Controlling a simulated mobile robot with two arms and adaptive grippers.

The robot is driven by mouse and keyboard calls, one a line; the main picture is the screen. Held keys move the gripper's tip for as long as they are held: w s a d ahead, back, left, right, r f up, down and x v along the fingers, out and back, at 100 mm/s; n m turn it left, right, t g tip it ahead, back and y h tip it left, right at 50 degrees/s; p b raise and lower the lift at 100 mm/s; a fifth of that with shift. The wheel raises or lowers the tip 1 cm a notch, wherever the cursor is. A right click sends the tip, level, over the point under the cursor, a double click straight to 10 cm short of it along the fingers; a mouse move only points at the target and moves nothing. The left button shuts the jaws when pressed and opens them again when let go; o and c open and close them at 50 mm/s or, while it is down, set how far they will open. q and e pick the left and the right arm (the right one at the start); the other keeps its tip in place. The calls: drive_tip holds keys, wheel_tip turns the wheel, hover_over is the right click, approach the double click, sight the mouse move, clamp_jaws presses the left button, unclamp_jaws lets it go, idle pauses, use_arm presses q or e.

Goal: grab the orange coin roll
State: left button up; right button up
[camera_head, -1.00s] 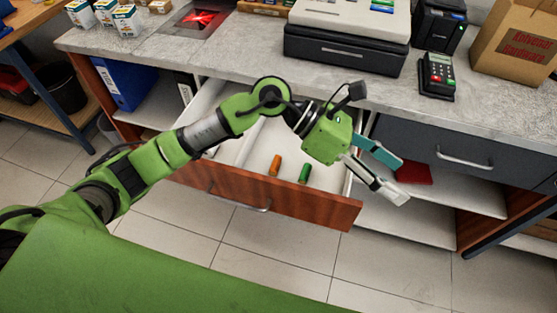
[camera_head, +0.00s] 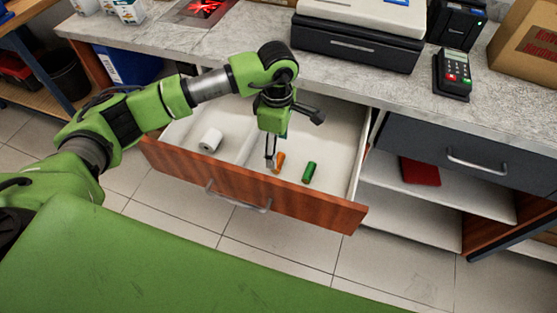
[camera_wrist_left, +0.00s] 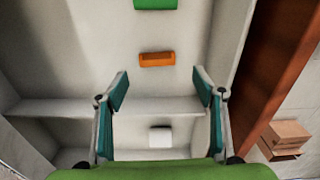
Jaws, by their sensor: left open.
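The orange coin roll (camera_head: 278,162) lies in the open drawer (camera_head: 335,205), just right of the divider. It also shows in the left wrist view (camera_wrist_left: 157,59), lying crosswise beyond the fingertips. The green coin roll (camera_head: 309,172) lies to its right; part of it shows at the top of the wrist view (camera_wrist_left: 155,4). My left gripper (camera_head: 271,160) points down over the drawer, just beside the orange roll in the head view and partly in front of it. Its fingers (camera_wrist_left: 160,85) are open and empty, with a wide gap. My right gripper is not in view.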

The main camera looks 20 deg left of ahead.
sight(279, 161)
use_arm(q)
drive_tip(key=f, duration=0.3)
drive_tip(key=f+p, duration=0.1)
drive_tip(key=f, duration=0.2)
drive_tip(key=shift+w+d+f+p, duration=0.1)
drive_tip(key=shift+w+f+p, duration=0.1)
drive_tip(key=shift+p, duration=0.1)
drive_tip(key=shift+c, duration=0.3)
drive_tip(key=c, duration=1.2)
